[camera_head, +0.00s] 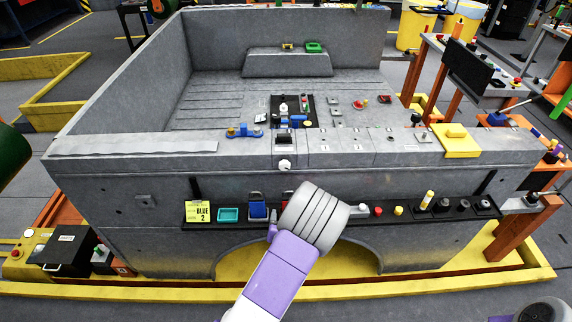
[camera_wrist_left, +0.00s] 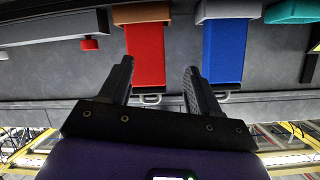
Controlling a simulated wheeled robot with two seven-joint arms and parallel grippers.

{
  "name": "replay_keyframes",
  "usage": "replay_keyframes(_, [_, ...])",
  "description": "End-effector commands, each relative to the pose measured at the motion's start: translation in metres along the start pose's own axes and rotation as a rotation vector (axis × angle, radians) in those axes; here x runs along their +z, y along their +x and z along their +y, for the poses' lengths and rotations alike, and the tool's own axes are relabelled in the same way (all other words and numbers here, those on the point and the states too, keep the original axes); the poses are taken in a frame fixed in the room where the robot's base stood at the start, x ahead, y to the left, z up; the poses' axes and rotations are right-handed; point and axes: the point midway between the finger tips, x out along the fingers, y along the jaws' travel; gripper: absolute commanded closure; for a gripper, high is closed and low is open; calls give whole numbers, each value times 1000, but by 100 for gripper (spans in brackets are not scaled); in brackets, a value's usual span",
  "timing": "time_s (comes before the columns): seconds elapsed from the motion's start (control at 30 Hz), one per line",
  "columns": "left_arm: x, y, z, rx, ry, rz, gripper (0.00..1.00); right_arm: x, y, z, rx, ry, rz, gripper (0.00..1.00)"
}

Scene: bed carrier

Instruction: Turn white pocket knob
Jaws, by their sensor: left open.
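A white round knob (camera_head: 285,165) sits on the upper front face of the grey carrier (camera_head: 130,180), above the shelf. My left arm comes up from the bottom of the head view, and its grey wrist covers the middle of the shelf, just below the knob. My left gripper (camera_wrist_left: 159,66) is open and empty in the left wrist view. Its fingers stand in front of the red pocket (camera_wrist_left: 145,55) and the blue pocket (camera_wrist_left: 223,50). The fingers are hidden in the head view. The white knob does not show in the left wrist view.
A dark shelf (camera_head: 337,217) runs along the carrier's front. It holds a teal tray (camera_head: 229,215), a blue pocket (camera_head: 258,210) and several knobs and buttons right of my wrist. A yellow "BLUE 2" sign (camera_head: 198,211) is at its left end. A yellow rail (camera_head: 420,287) lies below.

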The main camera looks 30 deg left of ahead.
Motion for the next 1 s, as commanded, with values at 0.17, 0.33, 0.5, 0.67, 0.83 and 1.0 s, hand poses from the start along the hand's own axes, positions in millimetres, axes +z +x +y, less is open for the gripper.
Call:
replay_keyframes(0.17, [-96,-11,-20,-87,11,286,37,0,-8,-3,0,0,0,57])
replay_keyframes(0.33, [-122,-12,-27,-113,12,366,37,0,-8,-3,0,1,0,57])
replay_keyframes(0.5, [-131,11,-30,-115,12,367,37,0,-7,-2,0,1,0,57])
replay_keyframes(0.67, [-139,34,-32,-114,12,365,37,0,-6,-2,0,1,0,57])
replay_keyframes(0.83, [-144,50,-34,-112,12,364,37,0,-5,-2,0,1,0,57])
replay_keyframes(1.0, [-146,54,-34,-111,12,361,37,0,-5,-2,0,1,0,57])
